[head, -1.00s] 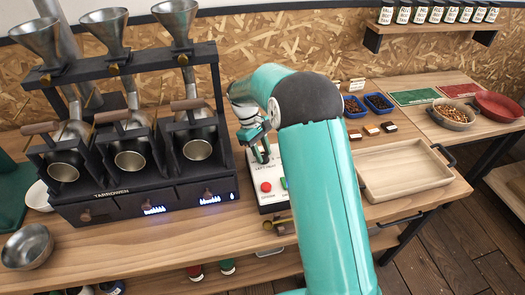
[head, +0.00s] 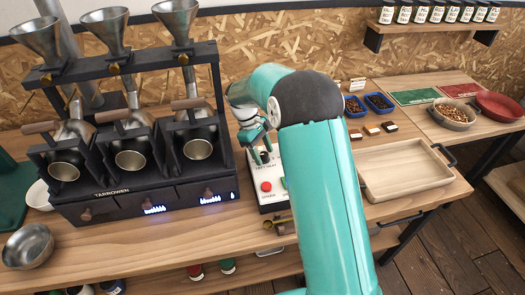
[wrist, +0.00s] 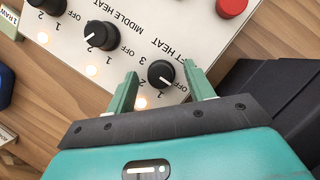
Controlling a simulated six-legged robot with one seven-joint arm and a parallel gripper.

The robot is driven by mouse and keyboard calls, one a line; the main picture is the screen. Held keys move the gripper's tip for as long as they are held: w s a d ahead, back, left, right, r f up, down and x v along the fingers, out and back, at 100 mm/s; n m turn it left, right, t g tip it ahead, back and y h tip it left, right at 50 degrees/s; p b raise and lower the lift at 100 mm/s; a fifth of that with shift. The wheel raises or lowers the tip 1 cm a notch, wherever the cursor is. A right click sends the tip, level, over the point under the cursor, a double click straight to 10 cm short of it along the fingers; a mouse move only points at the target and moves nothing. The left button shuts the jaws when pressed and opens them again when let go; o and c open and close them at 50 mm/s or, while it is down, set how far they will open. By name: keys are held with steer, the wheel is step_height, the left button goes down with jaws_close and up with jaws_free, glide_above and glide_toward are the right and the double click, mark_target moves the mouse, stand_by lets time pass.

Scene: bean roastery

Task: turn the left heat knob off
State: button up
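The left heat knob (wrist: 161,73) is black and round, on a white control panel (wrist: 190,25) marked OFF, 1, 2 and 3. In the head view my gripper (head: 264,152) is over the panel (head: 268,204), and my arm hides much of the panel and the knobs.
The middle heat knob (wrist: 101,35) is close by, and another black knob (wrist: 48,5) is beyond it. A red button (head: 266,187) is on the panel's near part. The black roaster (head: 140,190) stands left of the panel. A wooden tray (head: 405,190) lies to the right.

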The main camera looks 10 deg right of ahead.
mark_target(263, 155)
steer(key=shift+r, duration=0.25)
steer(key=r, duration=0.3)
steer(key=shift+s+r, duration=0.35)
steer(key=s+r, duration=0.8)
steer(key=s, duration=0.5)
steer(key=shift+s+r, duration=0.15)
steer(key=shift+r, duration=0.25)
steer(key=shift+r, duration=0.1)
